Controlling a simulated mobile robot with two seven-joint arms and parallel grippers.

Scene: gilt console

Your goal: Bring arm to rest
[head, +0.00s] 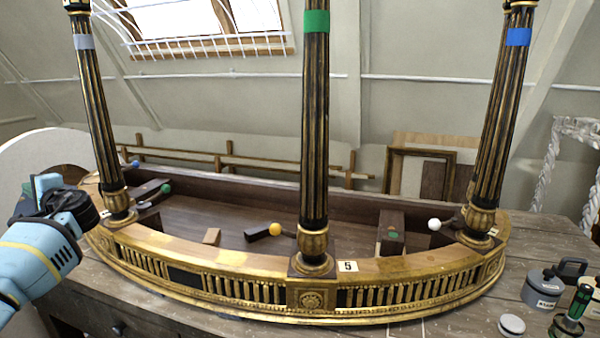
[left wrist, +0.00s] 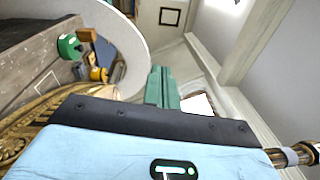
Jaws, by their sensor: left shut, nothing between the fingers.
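My left arm comes in from the left edge in the head view, in pale blue and black. Its gripper (head: 42,186) is beside the left end of the gilt console (head: 180,255), left of the left column (head: 100,120). In the left wrist view the green fingers of the gripper (left wrist: 162,88) are together, with nothing between them. The gripper appears apart from the console. My right arm and gripper show in neither view.
The console stands on a grey wooden bench (head: 130,315). A middle column (head: 314,130) and a right column (head: 495,130) rise from it. A grey lidded pot (head: 543,288) and a green-and-black tool (head: 578,305) are at the right. A round white surface (head: 45,150) is behind my left gripper.

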